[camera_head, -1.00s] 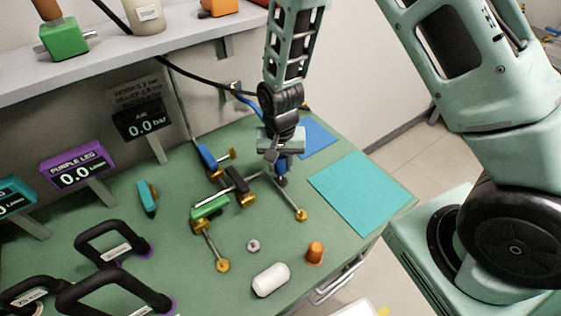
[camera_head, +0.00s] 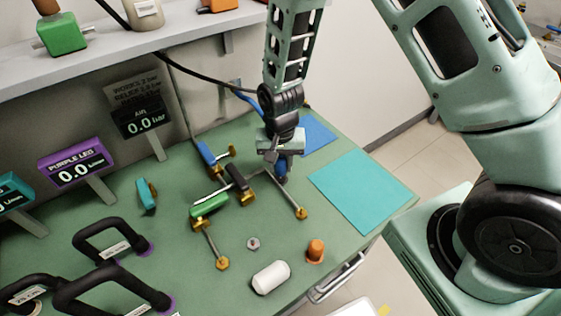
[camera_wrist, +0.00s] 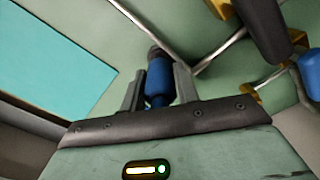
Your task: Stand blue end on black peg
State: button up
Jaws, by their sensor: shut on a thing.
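My gripper (camera_head: 281,160) is above the green bench, left of the turquoise mat. It is shut on a blue cylindrical piece (camera_wrist: 158,80), held between its two fingers in the wrist view. A dark tip (camera_wrist: 157,53) shows at the far end of the blue piece; I cannot tell whether it is part of the piece or the peg. In the head view the blue piece (camera_head: 282,168) points down, close to the bench. A black block (camera_head: 238,177) with brass ends lies left of the gripper. I cannot make out a separate black peg for sure.
Green (camera_head: 209,206) and blue (camera_head: 206,154) blocks with rods and brass feet lie left of the gripper. A white cylinder (camera_head: 271,278) and an orange piece (camera_head: 315,251) are in front. Black handles (camera_head: 110,240) stand at left. The turquoise mat (camera_head: 362,190) is bare.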

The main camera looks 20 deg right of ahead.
aim_at(281, 157)
jog(key=shift+f+b, duration=0.7)
jog(key=shift+f, duration=0.45)
jog(key=o, duration=1.1)
jog(key=shift+c, duration=0.2)
notch_tip(281, 157, up, 17)
jog(key=shift+r+b, duration=0.2)
jog(key=shift+b, duration=0.25)
